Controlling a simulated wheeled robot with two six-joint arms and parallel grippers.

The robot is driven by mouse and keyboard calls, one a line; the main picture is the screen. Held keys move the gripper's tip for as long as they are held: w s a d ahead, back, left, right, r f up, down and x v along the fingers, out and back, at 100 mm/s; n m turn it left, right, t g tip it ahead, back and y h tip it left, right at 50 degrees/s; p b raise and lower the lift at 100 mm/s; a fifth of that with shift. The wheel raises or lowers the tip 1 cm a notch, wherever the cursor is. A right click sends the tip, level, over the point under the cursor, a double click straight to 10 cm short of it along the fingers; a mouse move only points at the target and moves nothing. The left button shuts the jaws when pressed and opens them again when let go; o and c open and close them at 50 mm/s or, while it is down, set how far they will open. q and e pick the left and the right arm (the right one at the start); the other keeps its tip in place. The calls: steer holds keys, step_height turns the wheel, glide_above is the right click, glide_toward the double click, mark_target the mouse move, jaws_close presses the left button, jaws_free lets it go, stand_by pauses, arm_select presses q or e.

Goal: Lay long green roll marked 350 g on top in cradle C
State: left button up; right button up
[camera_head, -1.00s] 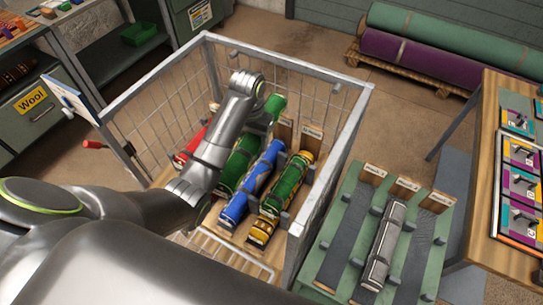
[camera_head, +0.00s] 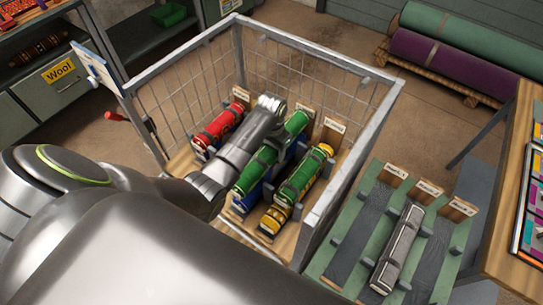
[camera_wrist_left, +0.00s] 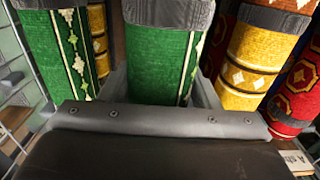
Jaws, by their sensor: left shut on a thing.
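A green roll (camera_head: 258,169) is clamped in my left gripper (camera_head: 278,141), partly hidden by my forearm. It seems to hang above a blue roll (camera_head: 240,203) in the wire cage. In the left wrist view the green roll (camera_wrist_left: 155,62) fills the space between the jaws, with a grey end band. Its weight mark is not readable. Cradle C (camera_head: 437,246) is the right-hand slot of the green rack (camera_head: 345,222) and looks empty. Labels on the rack are small. My right gripper does not show.
A grey roll (camera_head: 400,247) lies in the rack's middle slot; the left slot looks empty. The cage's tall rim (camera_head: 352,152) stands between the held roll and the rack. A red roll (camera_head: 220,124) and a green-and-yellow roll (camera_head: 304,176) flank the held roll. A wooden table (camera_head: 505,190) is at right.

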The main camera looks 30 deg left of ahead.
arm_select(q)
steer(key=shift+f, duration=1.9)
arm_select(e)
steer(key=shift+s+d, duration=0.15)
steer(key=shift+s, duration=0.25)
arm_select(q)
steer(key=shift+f, duration=0.1)
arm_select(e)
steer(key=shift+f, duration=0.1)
arm_select(q)
steer(key=o, duration=1.2)
steer(key=shift+r, duration=0.6)
step_height(320, 180, up, 11)
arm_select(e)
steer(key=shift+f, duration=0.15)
